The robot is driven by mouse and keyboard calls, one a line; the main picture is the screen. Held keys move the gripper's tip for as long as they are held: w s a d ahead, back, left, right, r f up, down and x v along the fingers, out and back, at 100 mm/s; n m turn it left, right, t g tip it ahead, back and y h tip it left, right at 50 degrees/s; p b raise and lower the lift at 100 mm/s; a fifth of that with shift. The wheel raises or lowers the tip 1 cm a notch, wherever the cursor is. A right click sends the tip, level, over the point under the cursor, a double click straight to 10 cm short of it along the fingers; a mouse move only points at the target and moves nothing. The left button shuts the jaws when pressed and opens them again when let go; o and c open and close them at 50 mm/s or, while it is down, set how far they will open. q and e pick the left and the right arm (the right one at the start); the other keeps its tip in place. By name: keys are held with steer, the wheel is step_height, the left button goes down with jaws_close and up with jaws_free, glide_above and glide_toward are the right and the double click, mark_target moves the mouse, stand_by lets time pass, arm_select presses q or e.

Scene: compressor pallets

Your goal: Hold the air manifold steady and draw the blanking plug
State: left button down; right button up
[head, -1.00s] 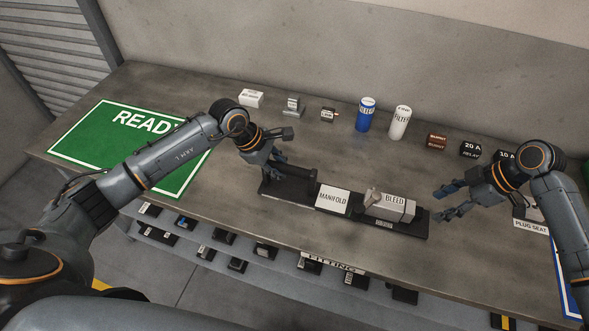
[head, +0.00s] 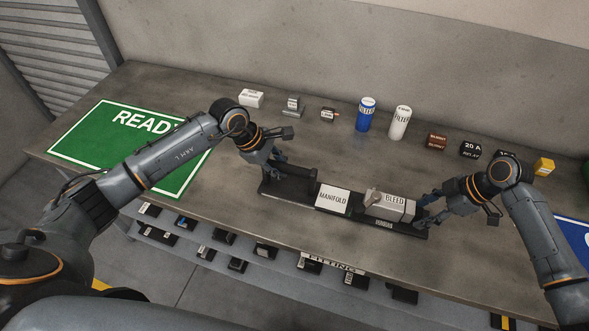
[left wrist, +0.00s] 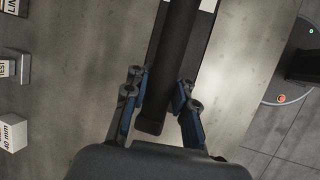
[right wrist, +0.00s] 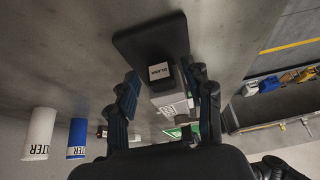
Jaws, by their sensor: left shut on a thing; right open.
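The air manifold lies on the bench as a long dark bar on a dark base (head: 268,191), with a white "MANIFOLD" label (head: 333,199) and a grey "BLEED" block (head: 388,206) at its right. My left gripper (head: 279,166) is shut on the manifold's dark bar, which shows between its fingers in the left wrist view (left wrist: 172,60).
A green "READY" mat (head: 90,150) lies at the left. A blue filter (head: 366,115), a white filter (head: 400,122) and small labelled parts line the bench's back.

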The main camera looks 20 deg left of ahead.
stand_by(0.7)
jaws_close()
steer(key=shift+d, duration=3)
